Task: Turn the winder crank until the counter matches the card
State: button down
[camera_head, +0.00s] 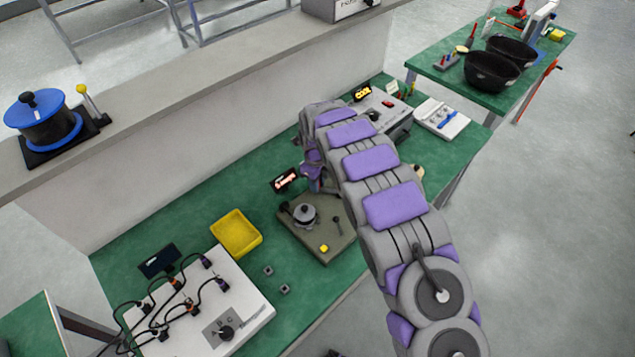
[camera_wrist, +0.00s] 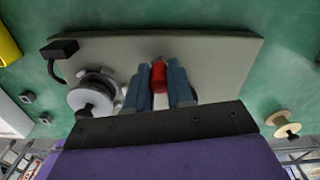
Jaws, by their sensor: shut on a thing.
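The winder has an olive-grey base plate (camera_head: 322,246) with a grey spool (camera_head: 305,213) on it. In the wrist view the spool (camera_wrist: 92,97) is at the left of the plate (camera_wrist: 215,55), beside a black bracket (camera_wrist: 62,50). My gripper (camera_wrist: 160,77) is shut on a red crank knob (camera_wrist: 158,75), one blue-grey finger on each side. The crank arm below the knob is hidden. In the head view my arm hides the fingertips and knob. A small dark display (camera_head: 285,180) with glowing orange-red marks, perhaps the counter, stands behind the plate; I cannot read it. No card is clearly identifiable.
A yellow tray (camera_head: 236,233) and a white panel with cables (camera_head: 250,300) lie left of the winder. A grey instrument box (camera_head: 392,112) stands behind my arm. A wooden spool (camera_wrist: 283,122) lies right of the plate in the wrist view. A wall ledge (camera_head: 180,85) runs behind.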

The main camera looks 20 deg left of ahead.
jog(key=shift+a+r, duration=0.15)
jog(key=shift+a, duration=0.05)
jog(key=c, duration=1.2)
grip_release()
jog(key=shift+c, duration=0.2)
jog(key=shift+o, duration=1.3)
jog(key=shift+a, duration=0.1)
jog(key=shift+d+r, duration=0.25)
jog(key=shift+r, duration=0.1)
notch_tip(320, 180, up, 16)
jog(key=p, duration=0.3)
jog(key=shift+a+r, duration=0.15)
jog(key=shift+a, duration=0.1)
